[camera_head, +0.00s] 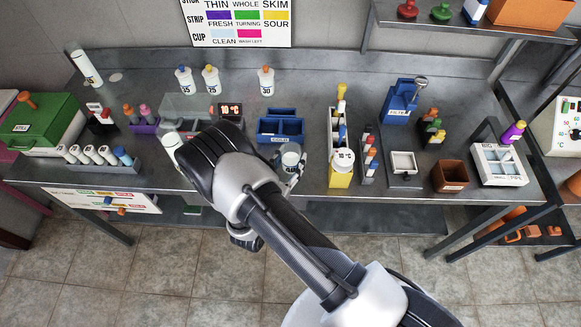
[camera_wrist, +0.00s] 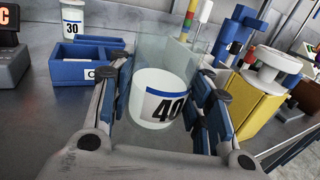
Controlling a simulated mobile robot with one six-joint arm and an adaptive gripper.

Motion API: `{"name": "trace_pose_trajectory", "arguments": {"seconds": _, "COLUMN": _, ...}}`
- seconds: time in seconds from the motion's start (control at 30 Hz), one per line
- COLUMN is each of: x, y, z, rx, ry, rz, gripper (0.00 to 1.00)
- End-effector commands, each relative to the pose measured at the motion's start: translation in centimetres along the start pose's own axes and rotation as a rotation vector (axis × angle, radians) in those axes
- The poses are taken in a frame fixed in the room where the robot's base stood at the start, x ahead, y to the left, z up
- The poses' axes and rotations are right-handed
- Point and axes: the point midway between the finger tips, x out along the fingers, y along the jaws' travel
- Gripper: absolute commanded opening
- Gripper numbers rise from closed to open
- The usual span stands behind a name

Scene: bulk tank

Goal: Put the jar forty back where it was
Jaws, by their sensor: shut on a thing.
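The jar forty (camera_wrist: 158,100) is a white jar with a blue-edged label reading 40. It sits between the fingers of my gripper (camera_wrist: 165,112) in the wrist view. In the head view the jar (camera_head: 290,160) shows at the front of the bench, just below the blue divided box (camera_head: 281,127), with my gripper (camera_head: 292,172) shut on it. Whether its base touches the bench is hidden. Similar white jars stand along the back: one with a blue top (camera_head: 184,79), one with a yellow top (camera_head: 211,79) and jar 30 (camera_head: 266,80) with an orange top.
A yellow-based holder (camera_head: 341,175) stands close right of my gripper. The red-digit display (camera_head: 230,111) and a clear box (camera_head: 187,108) are to the left. The back of the bench right of jar 30 is clear. A pale disc (camera_head: 115,77) lies at back left.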

Motion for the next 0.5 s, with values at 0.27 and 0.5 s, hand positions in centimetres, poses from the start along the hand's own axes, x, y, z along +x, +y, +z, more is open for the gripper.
{"name": "trace_pose_trajectory", "arguments": {"seconds": 0.27, "x": 0.0, "y": 0.0, "z": -3.6, "rx": -0.001, "ry": -0.001, "rz": 0.000, "gripper": 0.12}}
{"name": "trace_pose_trajectory", "arguments": {"seconds": 0.5, "x": 0.0, "y": 0.0, "z": -3.5, "rx": 0.000, "ry": -0.001, "rz": 0.000, "gripper": 0.12}}
